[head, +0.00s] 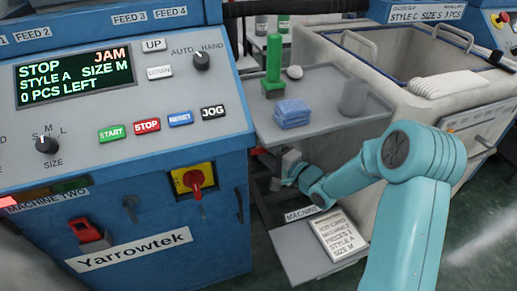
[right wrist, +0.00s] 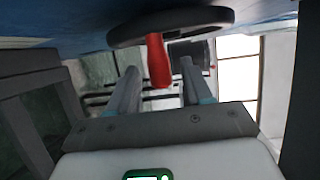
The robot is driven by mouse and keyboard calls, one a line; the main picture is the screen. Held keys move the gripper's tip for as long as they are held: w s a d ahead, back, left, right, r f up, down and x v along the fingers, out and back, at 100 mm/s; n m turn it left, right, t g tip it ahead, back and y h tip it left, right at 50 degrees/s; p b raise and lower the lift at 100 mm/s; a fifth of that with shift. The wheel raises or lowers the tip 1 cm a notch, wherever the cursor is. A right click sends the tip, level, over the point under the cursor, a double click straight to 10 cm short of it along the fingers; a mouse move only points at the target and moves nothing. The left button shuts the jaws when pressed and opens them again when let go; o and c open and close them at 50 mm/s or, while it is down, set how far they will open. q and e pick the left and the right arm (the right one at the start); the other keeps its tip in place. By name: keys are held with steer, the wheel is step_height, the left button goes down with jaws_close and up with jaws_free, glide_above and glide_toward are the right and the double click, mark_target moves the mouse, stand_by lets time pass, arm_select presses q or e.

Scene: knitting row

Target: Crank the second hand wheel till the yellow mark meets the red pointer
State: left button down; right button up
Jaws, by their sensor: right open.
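In the right wrist view a dark round hand wheel (right wrist: 195,17) shows at the top, with a red crank handle (right wrist: 158,62) hanging from it. My right gripper (head: 281,180) is open; in the wrist view its two fingers stand to either side of the red handle, with space between. I cannot tell whether either finger touches it. In the head view the gripper is small, beside the blue machine's right side and below the grey shelf, and the wheel cannot be made out. The yellow mark and the red pointer cannot be made out. My left gripper is out of view.
The blue machine (head: 150,180), its screen reading STOP and JAM, fills the left. A lower tray (head: 290,250) holds a card (head: 338,233).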

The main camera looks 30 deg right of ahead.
steer(key=shift+w+a+f, duration=0.1)
steer(key=shift+w+a, duration=0.1)
steer(key=shift+w, duration=0.65)
steer(key=shift+w+a, duration=0.15)
steer(key=shift+w, duration=0.7)
jaws_close()
steer(key=shift+r, duration=0.45)
jaws_free()
steer(key=s+d+r+p, duration=0.1)
steer(key=s+d+p, duration=0.1)
steer(key=s, duration=1.4)
steer(key=shift+d+p, duration=0.3)
steer(key=shift+p, duration=0.05)
steer(key=shift+s, duration=0.1)
